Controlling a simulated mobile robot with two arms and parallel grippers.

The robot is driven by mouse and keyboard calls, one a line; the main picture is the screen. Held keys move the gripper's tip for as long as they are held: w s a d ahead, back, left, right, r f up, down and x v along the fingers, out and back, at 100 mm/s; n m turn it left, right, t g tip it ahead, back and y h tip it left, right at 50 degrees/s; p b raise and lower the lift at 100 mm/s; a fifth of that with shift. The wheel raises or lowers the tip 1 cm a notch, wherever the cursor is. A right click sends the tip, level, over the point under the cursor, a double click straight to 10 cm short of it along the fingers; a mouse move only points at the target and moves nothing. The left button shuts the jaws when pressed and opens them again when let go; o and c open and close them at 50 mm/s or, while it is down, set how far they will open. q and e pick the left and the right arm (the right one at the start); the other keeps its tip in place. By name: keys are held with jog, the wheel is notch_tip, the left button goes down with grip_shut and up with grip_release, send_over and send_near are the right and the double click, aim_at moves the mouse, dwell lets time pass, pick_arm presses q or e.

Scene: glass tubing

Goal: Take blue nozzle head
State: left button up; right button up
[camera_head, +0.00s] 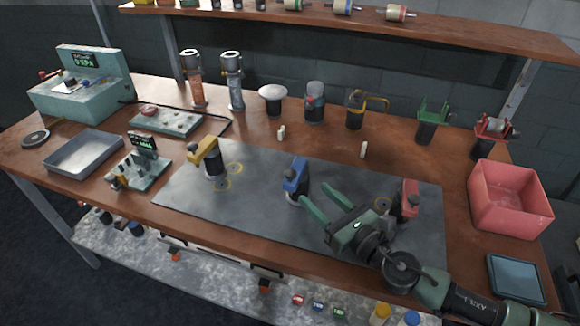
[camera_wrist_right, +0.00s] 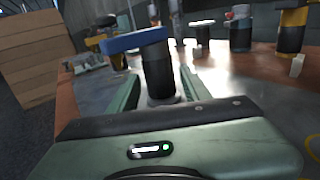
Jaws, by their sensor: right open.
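The blue nozzle head (camera_head: 294,177) stands upright on the grey mat near the middle of the table. In the right wrist view it shows as a blue top bar (camera_wrist_right: 135,40) on a dark cylinder (camera_wrist_right: 158,72). My right gripper (camera_head: 314,191) reaches in from the lower right, with its green fingers open. In the wrist view its fingers (camera_wrist_right: 158,92) lie on either side of the dark cylinder, with gaps visible. Whether the cylinder is fully between the fingertips cannot be told. My left gripper is not in view.
A yellow nozzle head (camera_head: 205,152) stands to the left on the grey mat (camera_head: 250,225), and a red one (camera_head: 409,196) stands close to my right gripper. A pink bin (camera_head: 510,205) is at the right. Several tools line the back of the table.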

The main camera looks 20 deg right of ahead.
aim_at(305, 184)
jog(key=shift+w+a+r, duration=0.1)
jog(key=shift+w+r, duration=0.1)
jog(key=shift+w+a+r+p, duration=0.4)
jog(key=shift+w+a+p, duration=0.1)
jog(key=shift+w+p, duration=0.25)
jog(key=p+x, duration=0.1)
jog(key=x, duration=0.2)
jog(key=shift+w, duration=0.1)
jog(key=shift+w+a+f, duration=0.15)
jog(key=shift+w+a, duration=0.1)
jog(key=shift+w, duration=0.45)
jog(key=c, duration=1)
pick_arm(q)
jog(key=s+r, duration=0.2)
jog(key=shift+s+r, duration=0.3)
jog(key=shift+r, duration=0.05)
pick_arm(e)
grip_shut()
